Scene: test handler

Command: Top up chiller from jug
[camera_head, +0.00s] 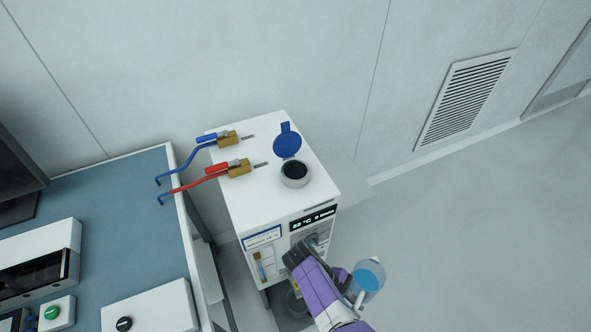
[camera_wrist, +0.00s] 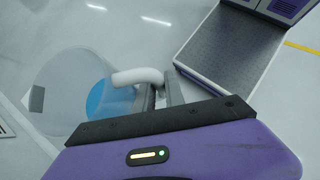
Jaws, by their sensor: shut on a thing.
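The chiller (camera_head: 265,213) is a white box with a display on its front. On its top, the round filler neck (camera_head: 295,174) is open, with the blue cap (camera_head: 287,141) flipped up behind it. The jug (camera_head: 368,277), clear with blue liquid, is at the chiller's front right, below its top. The jug also shows in the wrist view (camera_wrist: 62,95), with its white handle (camera_wrist: 138,77) between my fingers. My gripper (camera_wrist: 162,95) is shut on the handle. In the head view my purple wrist hides part of the chiller's front.
Blue and red hoses with brass valves (camera_head: 238,167) run from the chiller's top left to a blue-topped bench (camera_head: 115,215). White devices stand on the bench. A wall with a vent (camera_head: 466,97) is behind. Floor to the right is clear.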

